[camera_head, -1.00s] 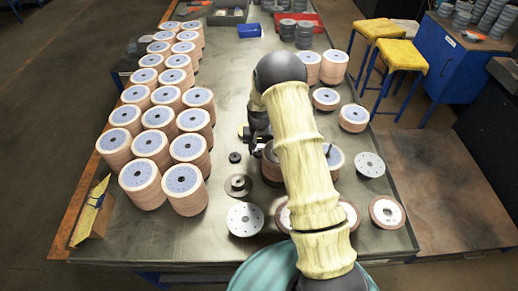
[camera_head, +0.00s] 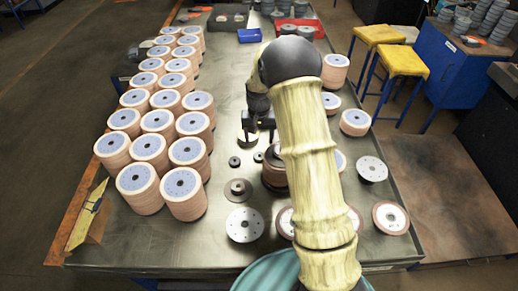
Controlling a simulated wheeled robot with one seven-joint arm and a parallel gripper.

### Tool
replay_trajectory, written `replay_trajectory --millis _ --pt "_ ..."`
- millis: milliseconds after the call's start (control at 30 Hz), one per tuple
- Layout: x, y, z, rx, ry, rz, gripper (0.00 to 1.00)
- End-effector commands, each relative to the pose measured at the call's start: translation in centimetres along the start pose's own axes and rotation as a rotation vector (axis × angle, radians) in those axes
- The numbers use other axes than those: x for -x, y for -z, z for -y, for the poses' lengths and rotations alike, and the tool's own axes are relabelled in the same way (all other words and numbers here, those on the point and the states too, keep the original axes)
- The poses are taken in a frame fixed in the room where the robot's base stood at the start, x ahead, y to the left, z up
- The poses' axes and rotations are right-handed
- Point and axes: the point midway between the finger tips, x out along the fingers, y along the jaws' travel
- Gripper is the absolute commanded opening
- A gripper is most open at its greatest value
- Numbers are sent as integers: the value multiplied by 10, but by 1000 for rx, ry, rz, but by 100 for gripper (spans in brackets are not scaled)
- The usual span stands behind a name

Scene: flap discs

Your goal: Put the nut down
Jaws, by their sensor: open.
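Two small dark round pieces lie on the grey metal table (camera_head: 225,110). The left one, a nut-like piece (camera_head: 234,161), lies flat. The right one, also nut-like (camera_head: 258,157), lies just right of it, below my gripper in the picture; I cannot tell from here which is the task's nut. My gripper (camera_head: 258,138) is open above the table, its fingers apart, and nothing shows between them. Part of it is dark and small in view, and my arm covers the area to its right.
Tall stacks of flap discs (camera_head: 168,155) line the table's left side. A flanged dark part (camera_head: 238,190) and a pale disc (camera_head: 244,225) lie in front. A disc stack (camera_head: 273,178) stands partly behind my arm. More discs (camera_head: 371,169) lie right.

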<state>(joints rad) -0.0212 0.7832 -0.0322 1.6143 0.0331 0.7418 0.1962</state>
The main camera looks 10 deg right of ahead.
Motion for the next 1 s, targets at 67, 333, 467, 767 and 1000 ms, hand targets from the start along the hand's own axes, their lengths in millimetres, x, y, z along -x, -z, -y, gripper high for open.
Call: replay_trajectory --millis 67,333,467,767,1000 --pt "14 1 0 0 1 -4 63" --pt "35 0 0 0 0 1 63" --pt "35 0 0 0 -1 1 63" --pt "35 0 0 0 0 0 63" --pt "34 0 0 0 0 0 63"
